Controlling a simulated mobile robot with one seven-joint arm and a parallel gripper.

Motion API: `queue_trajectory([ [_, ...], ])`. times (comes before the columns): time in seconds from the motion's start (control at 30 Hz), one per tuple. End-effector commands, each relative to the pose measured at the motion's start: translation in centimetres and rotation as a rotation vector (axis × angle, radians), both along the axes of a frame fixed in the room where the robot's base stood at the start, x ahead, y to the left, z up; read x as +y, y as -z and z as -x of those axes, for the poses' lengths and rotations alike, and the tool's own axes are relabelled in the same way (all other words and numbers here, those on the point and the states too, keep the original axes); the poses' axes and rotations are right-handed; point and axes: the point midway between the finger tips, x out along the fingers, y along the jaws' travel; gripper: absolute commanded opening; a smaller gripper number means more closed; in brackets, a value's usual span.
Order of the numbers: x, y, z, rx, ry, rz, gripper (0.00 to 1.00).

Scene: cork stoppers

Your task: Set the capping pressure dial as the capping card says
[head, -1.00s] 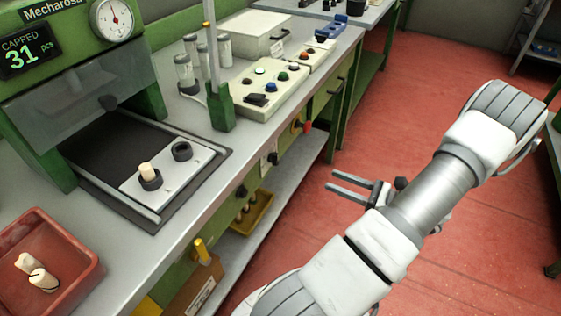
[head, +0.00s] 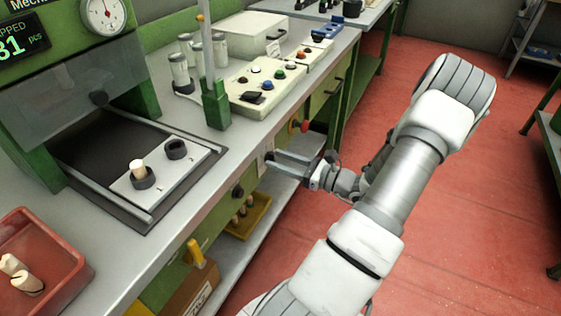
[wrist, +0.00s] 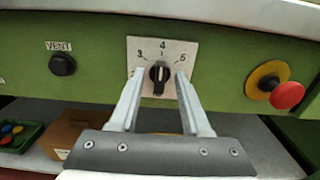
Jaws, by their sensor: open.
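The pressure dial (wrist: 160,76) is a black knob on a white plate (wrist: 136,50) marked 3, 4 and 5, on the green front panel. A white line on the knob appears to point up, towards the 4. My gripper (wrist: 161,78) is open, with one fingertip on each side of the knob; I cannot tell whether they touch it. In the head view my gripper (head: 272,158) reaches the panel below the bench edge, and its fingers partly cover the dial. I cannot make out a capping card in either view.
A black button (wrist: 62,65) labelled VENT is left of the dial. A red mushroom button (wrist: 288,95) on a yellow disc sticks out at right. The worktop edge (head: 225,150) overhangs above. A yellow tray (head: 250,214) stands on the shelf below.

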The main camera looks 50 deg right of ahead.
Motion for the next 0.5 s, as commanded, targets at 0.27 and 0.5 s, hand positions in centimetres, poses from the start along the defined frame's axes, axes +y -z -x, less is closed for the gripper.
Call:
queue_trajectory([
  [0.27, 0.0, -0.01, -0.03, 0.0, 0.0, 0.0, 0.39],
  [0.5, -0.02, -0.01, -0.02, 0.001, 0.0, 0.0, 0.0],
])
